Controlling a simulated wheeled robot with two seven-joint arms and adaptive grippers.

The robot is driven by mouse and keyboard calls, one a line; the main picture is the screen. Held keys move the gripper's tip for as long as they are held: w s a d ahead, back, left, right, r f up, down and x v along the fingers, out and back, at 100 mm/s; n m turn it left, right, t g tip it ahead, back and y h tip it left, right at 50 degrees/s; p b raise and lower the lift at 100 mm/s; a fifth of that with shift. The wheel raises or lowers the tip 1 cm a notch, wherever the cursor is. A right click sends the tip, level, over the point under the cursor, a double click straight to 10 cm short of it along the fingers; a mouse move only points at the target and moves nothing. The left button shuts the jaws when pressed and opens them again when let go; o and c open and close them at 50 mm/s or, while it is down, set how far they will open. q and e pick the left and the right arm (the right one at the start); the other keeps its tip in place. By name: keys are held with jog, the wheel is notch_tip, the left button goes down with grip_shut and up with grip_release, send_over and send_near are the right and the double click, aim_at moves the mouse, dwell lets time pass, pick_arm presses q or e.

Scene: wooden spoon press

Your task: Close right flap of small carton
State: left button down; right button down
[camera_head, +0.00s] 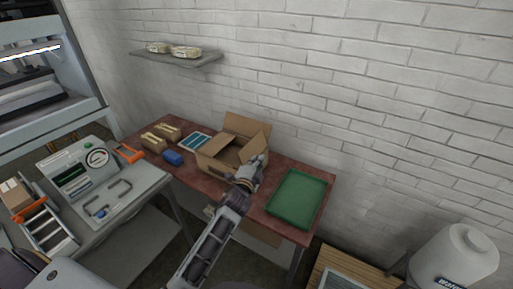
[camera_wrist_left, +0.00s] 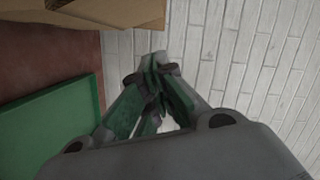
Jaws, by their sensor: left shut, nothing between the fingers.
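The small carton (camera_head: 207,162) is a brown cardboard box standing on the red-brown table. Its top is at least partly open, and its inside shows. One flap stands up at the back, and a flap on the right side (camera_head: 262,137) also sticks up. The left flap lies low over the opening. My left gripper (camera_head: 262,159) is shut and empty at the carton's right side, just below the right flap. I cannot tell whether it touches the cardboard. In the left wrist view its closed fingers (camera_wrist_left: 157,66) sit below and right of the carton's edge (camera_wrist_left: 118,13). My right gripper is not in view.
A green tray (camera_head: 297,197) lies on the table right of the carton. Small tan packages (camera_head: 153,141), a blue item (camera_head: 173,157) and a blue-white card (camera_head: 193,141) lie to the left. A white brick wall (camera_head: 350,90) stands close behind. A shelf (camera_head: 178,60) hangs above.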

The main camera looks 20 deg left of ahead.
aim_at(254, 145)
pick_arm(q)
jog(key=w+a, duration=0.1)
jog(key=w, duration=0.2)
jog(key=w+a+f+p, duration=0.1)
jog(key=w, duration=0.3)
jog(key=w+a+f, duration=0.1)
jog(key=w+a, duration=0.1)
jog(key=w, duration=0.1)
jog(key=shift+w, duration=0.25)
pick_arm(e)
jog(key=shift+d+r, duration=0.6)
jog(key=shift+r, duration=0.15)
pick_arm(q)
jog(key=shift+a+p, duration=0.1)
jog(key=shift+p, duration=0.2)
jog(key=shift+w+a, duration=0.1)
jog(key=shift+a, duration=0.45)
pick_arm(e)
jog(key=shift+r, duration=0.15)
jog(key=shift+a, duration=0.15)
